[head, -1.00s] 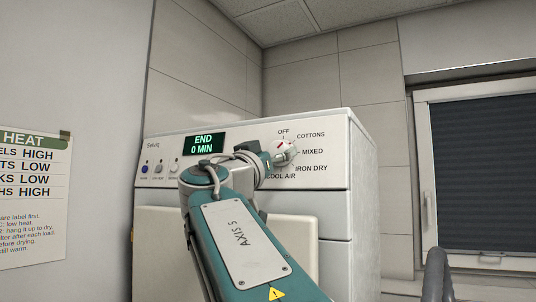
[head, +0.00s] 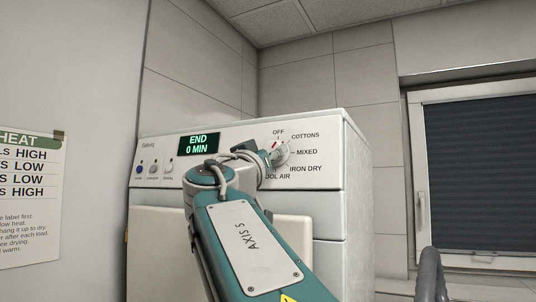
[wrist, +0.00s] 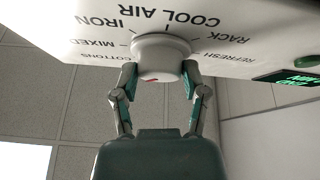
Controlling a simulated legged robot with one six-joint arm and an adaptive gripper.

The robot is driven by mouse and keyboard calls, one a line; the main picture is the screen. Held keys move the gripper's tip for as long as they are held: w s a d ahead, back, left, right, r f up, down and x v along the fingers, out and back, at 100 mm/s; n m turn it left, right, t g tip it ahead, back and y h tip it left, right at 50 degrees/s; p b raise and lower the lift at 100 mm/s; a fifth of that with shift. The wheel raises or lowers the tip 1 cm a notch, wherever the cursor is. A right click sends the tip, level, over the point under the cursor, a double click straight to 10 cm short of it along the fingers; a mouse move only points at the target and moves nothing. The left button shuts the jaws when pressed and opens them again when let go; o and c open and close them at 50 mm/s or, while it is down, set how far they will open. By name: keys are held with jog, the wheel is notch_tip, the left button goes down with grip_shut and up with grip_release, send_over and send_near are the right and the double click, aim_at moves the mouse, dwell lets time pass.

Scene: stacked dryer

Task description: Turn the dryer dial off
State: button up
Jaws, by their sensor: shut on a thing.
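The white dryer dial (head: 281,154) is on the right of the control panel, with OFF, COTTONS, MIXED, IRON DRY and COOL AIR labels around it. Its red mark sits on its upper left side, just below and slightly left of OFF. In the wrist view, the dial (wrist: 161,50) appears upside down between my two fingers. My gripper (wrist: 160,77) is shut on it, one finger on each side. In the head view my arm covers the panel left of the dial and partly hides the gripper. The display (head: 198,144) reads END, 0 MIN.
Small buttons (head: 153,167) line the panel's left side. A heat label poster (head: 28,195) hangs on the left wall. A window with a dark blind (head: 480,180) is at the right. A dark curved rail (head: 430,275) stands at lower right.

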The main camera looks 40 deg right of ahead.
jog(key=shift+s+d+n+t+y, duration=0.1)
jog(key=shift+n+t+y, duration=0.7)
jog(key=shift+n, duration=0.95)
jog(key=shift+w+n+t+y, duration=0.1)
jog(key=shift+n+t+y, duration=0.75)
jog(key=shift+n, duration=0.85)
jog(key=shift+s+d+n+t+y, duration=0.1)
jog(key=shift+n+t+y, duration=0.7)
jog(key=shift+n, duration=0.95)
jog(key=shift+a+n, duration=0.1)
jog(key=shift+n, duration=0.4)
jog(key=o, duration=1.2)
jog(key=shift+f, duration=0.1)
jog(key=v, duration=1.2)
jog(key=shift+s, duration=0.1)
